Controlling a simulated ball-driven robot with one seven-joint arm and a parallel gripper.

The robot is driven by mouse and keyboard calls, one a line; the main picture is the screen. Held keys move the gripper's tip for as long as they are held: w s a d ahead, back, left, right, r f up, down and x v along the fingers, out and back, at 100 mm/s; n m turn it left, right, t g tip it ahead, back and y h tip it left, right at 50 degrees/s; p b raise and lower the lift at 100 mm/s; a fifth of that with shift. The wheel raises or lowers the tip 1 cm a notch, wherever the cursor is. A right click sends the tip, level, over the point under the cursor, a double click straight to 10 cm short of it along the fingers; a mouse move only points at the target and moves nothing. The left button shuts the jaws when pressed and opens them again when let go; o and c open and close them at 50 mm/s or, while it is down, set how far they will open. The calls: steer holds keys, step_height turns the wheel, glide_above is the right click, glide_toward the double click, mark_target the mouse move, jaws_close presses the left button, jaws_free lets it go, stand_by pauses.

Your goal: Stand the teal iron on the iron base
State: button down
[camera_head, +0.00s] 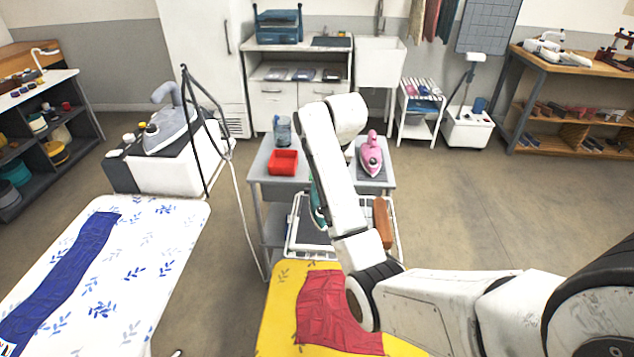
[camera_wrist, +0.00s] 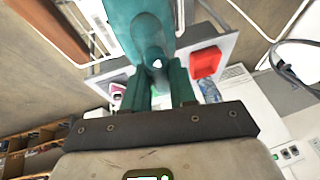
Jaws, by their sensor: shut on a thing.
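The teal iron (camera_wrist: 150,28) is held in my gripper (camera_wrist: 157,78), whose two fingers close on it in the wrist view. In the head view only a teal sliver (camera_head: 318,205) shows beside my arm, which hides the gripper and most of the iron. The iron is over or beside the near edge of the grey trolley; its height is unclear. A white-framed rest with a dark panel (camera_head: 309,237) lies below, at the far end of the yellow board. Which one is the iron base I cannot tell.
A red cloth (camera_head: 325,305) lies on the yellow board (camera_head: 280,310). A grey iron (camera_head: 170,128) with cord and pole stands left. Floor at right is clear.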

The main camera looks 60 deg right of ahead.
steer(key=w+d+f, duration=0.1)
steer(key=f, duration=0.1)
steer(key=w+d+f, duration=0.3)
steer(key=f, duration=0.1)
steer(key=shift+w+d+f, duration=0.2)
steer(key=shift+w+f, duration=0.05)
steer(key=shift+w, duration=0.05)
steer(key=shift+f+p, duration=0.7)
steer(key=shift+f, duration=0.8)
steer(key=c, duration=0.9)
jaws_free()
steer(key=shift+a+f, duration=0.1)
steer(key=shift+f, duration=0.05)
